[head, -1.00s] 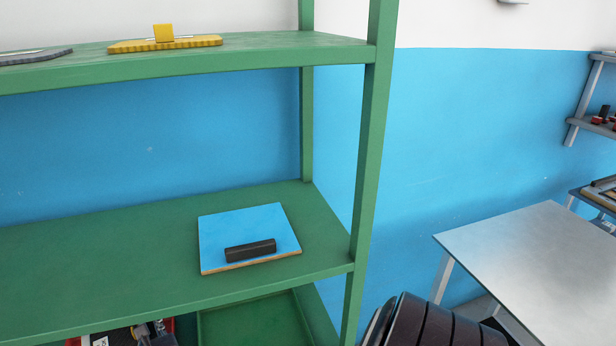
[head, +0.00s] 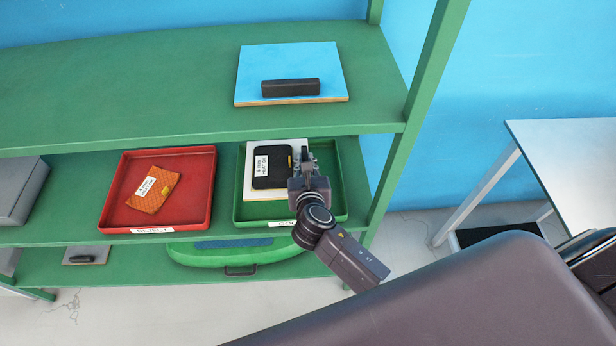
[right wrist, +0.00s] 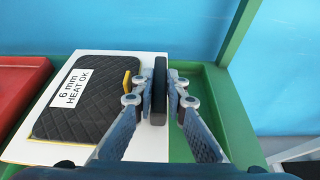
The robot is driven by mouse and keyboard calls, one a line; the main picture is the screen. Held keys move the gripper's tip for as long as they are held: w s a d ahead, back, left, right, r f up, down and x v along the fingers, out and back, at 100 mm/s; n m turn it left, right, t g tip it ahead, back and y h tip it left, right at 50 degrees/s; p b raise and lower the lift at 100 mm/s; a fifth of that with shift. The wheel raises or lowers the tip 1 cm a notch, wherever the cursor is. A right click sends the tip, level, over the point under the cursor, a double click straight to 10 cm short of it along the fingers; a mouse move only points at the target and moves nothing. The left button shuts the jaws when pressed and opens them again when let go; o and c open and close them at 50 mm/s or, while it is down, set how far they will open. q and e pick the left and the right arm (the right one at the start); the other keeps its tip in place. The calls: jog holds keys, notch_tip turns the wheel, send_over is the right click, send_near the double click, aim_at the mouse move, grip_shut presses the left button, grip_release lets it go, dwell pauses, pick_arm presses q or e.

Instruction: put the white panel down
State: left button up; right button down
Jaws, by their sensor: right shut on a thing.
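The white panel (head: 262,194) is at the green tray (head: 238,215) on the middle shelf, within its left part as seen from the head. A black quilted pad (head: 266,180) labelled "6 mm HEAT OK" lies on it; the pad also shows in the right wrist view (right wrist: 65,125). My right gripper (head: 307,165) is shut on the panel's upright dark handle (right wrist: 160,75), seen between the fingers in the right wrist view. I cannot tell whether the panel touches the tray floor. My left gripper is not in view.
A red tray (head: 112,190) with an orange pad (head: 152,196) stands to the left. A blue board (head: 290,60) with a dark handle lies on the shelf above. A green post (head: 425,100) stands close on the right. The tray's right part is bare.

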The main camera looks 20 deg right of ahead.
notch_tip(320, 180, down, 3)
jog(key=shift+w+f+b, duration=0.1)
jog(key=shift+b, duration=0.2)
notch_tip(320, 180, down, 3)
jog(key=shift+f+b, duration=0.2)
jog(key=shift+b, duration=0.35)
jog(key=c, duration=1.9)
grip_release()
jog(key=shift+f, duration=0.1)
jog(key=shift+c, duration=0.2)
jog(key=v, duration=1.2)
jog(key=shift+p, duration=0.4)
